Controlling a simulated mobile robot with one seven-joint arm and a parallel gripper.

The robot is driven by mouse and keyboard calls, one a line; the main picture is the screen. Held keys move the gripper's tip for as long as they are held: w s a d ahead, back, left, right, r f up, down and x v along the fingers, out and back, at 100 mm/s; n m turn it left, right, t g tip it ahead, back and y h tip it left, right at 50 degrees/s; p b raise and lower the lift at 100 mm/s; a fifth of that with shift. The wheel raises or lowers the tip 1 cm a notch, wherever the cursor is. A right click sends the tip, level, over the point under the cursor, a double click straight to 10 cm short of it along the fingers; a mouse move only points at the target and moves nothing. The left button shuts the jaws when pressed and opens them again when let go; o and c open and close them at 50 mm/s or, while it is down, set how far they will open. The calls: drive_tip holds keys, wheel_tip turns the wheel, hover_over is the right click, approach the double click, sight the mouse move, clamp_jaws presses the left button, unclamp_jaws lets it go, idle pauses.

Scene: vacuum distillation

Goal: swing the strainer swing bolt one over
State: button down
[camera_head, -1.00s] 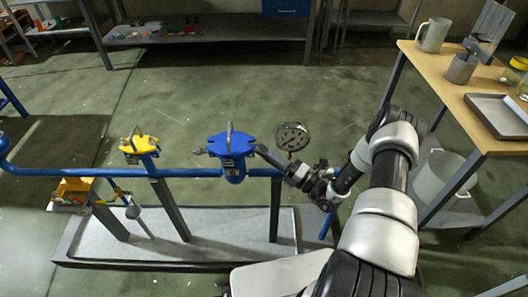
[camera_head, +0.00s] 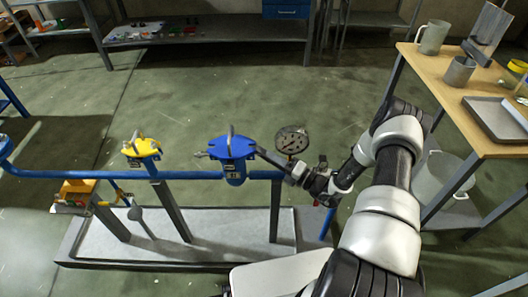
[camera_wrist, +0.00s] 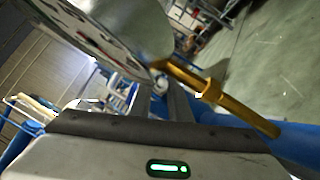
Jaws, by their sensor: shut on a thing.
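The blue strainer (camera_head: 234,158) stands on the blue pipe in the middle of the head view, with a lidded top and an upright metal handle. A small grey bolt end (camera_head: 201,155) sticks out at its left side. My gripper (camera_head: 262,152) reaches in from the right, with its fingers at the strainer's right edge. In the wrist view, the fingers (camera_wrist: 166,98) are close together on a small part at their tips. I take this to be a swing bolt, but the fingers and the gauge largely hide it.
A pressure gauge (camera_head: 292,140) stands just behind my gripper; its brass stem (camera_wrist: 215,92) passes close beside the fingers. A yellow-topped fitting (camera_head: 141,148) is further left along the blue pipe (camera_head: 90,173). A wooden table (camera_head: 443,90) with vessels stands right.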

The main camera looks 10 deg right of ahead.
drive_tip(key=c, duration=1.9)
unclamp_jaws()
